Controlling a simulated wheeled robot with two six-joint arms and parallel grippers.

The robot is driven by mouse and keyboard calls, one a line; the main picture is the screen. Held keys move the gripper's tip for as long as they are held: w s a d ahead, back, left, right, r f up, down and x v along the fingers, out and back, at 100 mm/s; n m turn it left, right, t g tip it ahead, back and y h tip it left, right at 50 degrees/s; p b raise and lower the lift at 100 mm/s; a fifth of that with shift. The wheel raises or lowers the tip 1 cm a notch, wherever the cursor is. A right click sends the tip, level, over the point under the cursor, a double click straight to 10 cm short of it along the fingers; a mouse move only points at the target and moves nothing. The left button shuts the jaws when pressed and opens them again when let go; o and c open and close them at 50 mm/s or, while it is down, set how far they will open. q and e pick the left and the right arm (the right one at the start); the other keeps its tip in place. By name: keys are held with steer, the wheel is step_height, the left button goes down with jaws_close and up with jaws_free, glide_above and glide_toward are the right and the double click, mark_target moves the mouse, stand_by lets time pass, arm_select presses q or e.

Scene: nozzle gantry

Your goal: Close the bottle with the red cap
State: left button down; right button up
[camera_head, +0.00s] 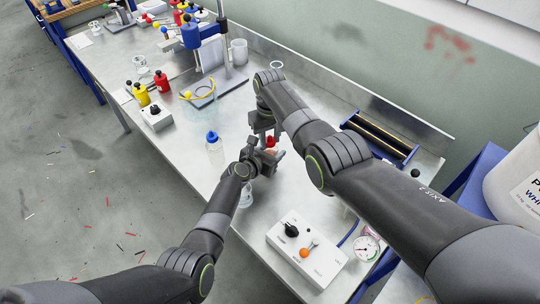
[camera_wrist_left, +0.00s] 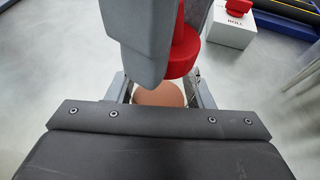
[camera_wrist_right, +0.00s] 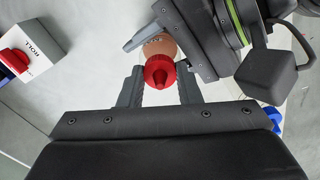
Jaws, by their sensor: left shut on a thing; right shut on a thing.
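The red cap (camera_head: 270,142) is held between the fingers of my right gripper (camera_head: 264,131); it also shows in the left wrist view (camera_wrist_left: 183,55) and the right wrist view (camera_wrist_right: 159,72). My left gripper (camera_head: 264,160) is shut on an orange-brown bottle, whose rounded surface shows in the left wrist view (camera_wrist_left: 160,95) and the right wrist view (camera_wrist_right: 160,46). The cap overlaps the bottle's edge in both wrist views. I cannot tell whether they touch. The bottle's neck and lower part are mostly hidden by the grippers.
A clear bottle with a blue cap (camera_head: 214,146) stands left of the grippers. A clear vessel (camera_head: 246,196) is below my left wrist. A white control box (camera_head: 308,248) is at the front, and a blue-edged rack (camera_head: 380,137) is to the right. A stand (camera_head: 213,90) is behind.

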steer(key=m, duration=0.7)
steer(key=shift+m, duration=0.3)
steer(key=o, duration=1.1)
steer(key=shift+r, duration=2.2)
steer(key=shift+c, duration=0.4)
steer(key=n, duration=0.1)
steer(key=r+n, duration=0.1)
steer(key=n, duration=0.3)
steer(key=shift+r, duration=0.35)
steer(key=n, duration=0.2)
steer(key=r+n, duration=0.1)
steer(key=n, duration=0.3)
steer(key=shift+r+n, duration=0.3)
steer(key=shift+r, duration=0.1)
